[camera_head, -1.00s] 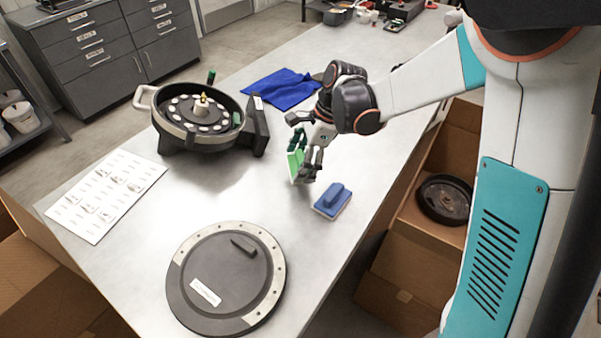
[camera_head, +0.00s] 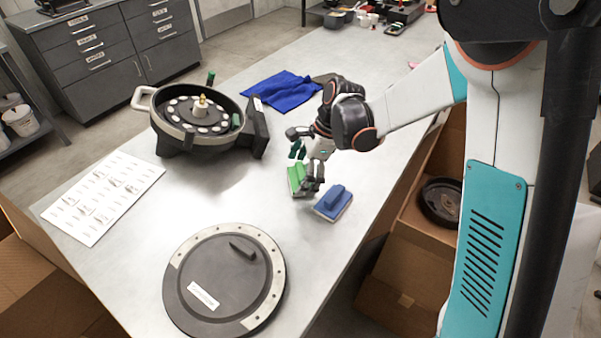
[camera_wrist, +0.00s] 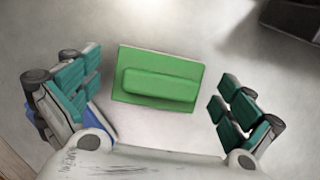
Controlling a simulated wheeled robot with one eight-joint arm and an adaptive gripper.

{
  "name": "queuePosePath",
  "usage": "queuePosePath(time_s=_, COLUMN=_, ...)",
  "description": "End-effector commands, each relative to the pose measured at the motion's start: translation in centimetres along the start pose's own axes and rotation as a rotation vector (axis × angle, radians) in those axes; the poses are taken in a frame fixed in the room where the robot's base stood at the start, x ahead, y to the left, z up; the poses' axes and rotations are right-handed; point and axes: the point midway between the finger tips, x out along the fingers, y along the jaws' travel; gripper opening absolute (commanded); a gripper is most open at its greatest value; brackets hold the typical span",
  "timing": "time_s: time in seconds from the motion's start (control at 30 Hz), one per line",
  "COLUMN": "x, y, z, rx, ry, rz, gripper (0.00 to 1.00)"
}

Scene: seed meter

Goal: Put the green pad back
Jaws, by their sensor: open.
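The green pad (camera_head: 297,179) lies on the metal table just left of a blue pad. In the wrist view the green pad (camera_wrist: 158,80) lies flat with its raised grip bar up, between the fingers and apart from both. My gripper (camera_head: 305,168) is open above it; its teal-lined fingers (camera_wrist: 168,100) stand wide on either side. The blue pad (camera_head: 334,203) lies beside it and shows only partly behind the left finger in the wrist view.
A round seed meter housing (camera_head: 198,118) stands at the left rear, with a blue cloth (camera_head: 283,90) behind. Its dark round cover (camera_head: 224,281) lies in front. A printed sheet (camera_head: 103,197) lies at left. Bare table lies between them.

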Motion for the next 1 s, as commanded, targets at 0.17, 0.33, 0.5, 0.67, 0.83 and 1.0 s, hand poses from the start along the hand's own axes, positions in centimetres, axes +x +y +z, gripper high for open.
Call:
queuePosePath(time_s=0.17, x=0.0, y=0.0, z=0.0, rx=0.0, ry=0.0, rz=0.0, gripper=1.0)
queuePosePath(time_s=0.33, x=-1.0, y=0.0, z=0.1, rx=0.001, ry=0.0, rz=-0.001, gripper=1.0)
queuePosePath(time_s=0.5, x=-4.1, y=0.0, z=0.2, rx=0.001, ry=0.0, rz=-0.001, gripper=1.0)
queuePosePath(time_s=0.67, x=-7.6, y=0.0, z=0.2, rx=0.002, ry=0.0, rz=0.0, gripper=1.0)
queuePosePath(time_s=0.83, x=-10.4, y=0.0, z=0.2, rx=0.002, ry=0.0, rz=0.0, gripper=1.0)
queuePosePath(time_s=1.0, x=-11.9, y=0.0, z=0.1, rx=0.0, ry=0.0, rz=0.0, gripper=1.0)
